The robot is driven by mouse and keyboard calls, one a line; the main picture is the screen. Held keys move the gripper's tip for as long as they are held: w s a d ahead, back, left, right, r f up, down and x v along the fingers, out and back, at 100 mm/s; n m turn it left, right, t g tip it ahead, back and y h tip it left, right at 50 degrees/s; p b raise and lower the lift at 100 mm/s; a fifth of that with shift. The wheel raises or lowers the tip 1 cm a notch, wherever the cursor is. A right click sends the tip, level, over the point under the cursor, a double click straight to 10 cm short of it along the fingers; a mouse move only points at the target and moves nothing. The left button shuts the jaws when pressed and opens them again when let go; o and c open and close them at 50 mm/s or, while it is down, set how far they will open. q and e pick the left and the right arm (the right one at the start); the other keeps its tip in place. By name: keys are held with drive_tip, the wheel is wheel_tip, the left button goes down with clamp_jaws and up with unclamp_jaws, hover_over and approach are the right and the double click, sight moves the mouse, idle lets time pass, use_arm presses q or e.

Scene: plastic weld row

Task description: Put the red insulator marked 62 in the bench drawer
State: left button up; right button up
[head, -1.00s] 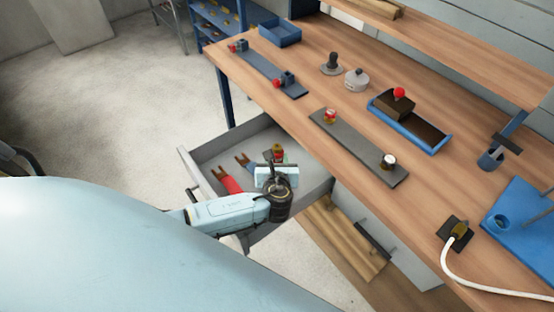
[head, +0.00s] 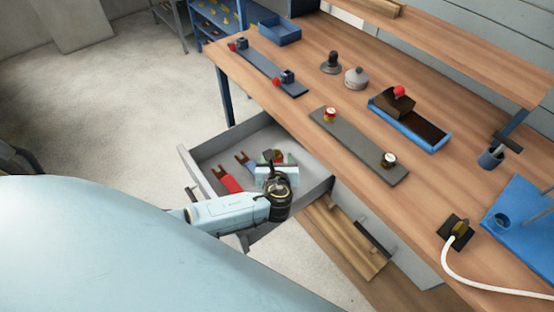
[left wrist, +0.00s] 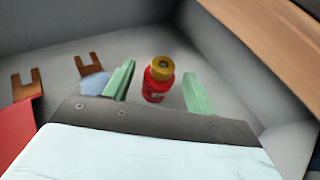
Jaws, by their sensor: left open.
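The bench drawer (head: 225,162) is pulled open below the bench edge. A red insulator with a yellow top (left wrist: 158,82) stands upright on the drawer floor; its number is not readable. My left gripper (head: 277,160) is inside the drawer, its jaws open. In the left wrist view its green fingers (left wrist: 158,92) stand on either side of the insulator, with a gap visible to each. In the head view the gripper partly hides the insulator. My right gripper is out of view.
Red-handled (head: 230,184) and blue-handled fork-ended tools lie in the drawer, left of the gripper. On the bench, a grey strip (head: 355,144) holds a red insulator (head: 330,115) and a dark, pale-topped one (head: 389,160). A blue tray (head: 428,143) stands behind it.

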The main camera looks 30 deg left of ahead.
use_arm(q)
drive_tip(key=p+v, duration=0.3)
drive_tip(key=v, duration=0.9)
drive_tip(key=shift+r, duration=0.3)
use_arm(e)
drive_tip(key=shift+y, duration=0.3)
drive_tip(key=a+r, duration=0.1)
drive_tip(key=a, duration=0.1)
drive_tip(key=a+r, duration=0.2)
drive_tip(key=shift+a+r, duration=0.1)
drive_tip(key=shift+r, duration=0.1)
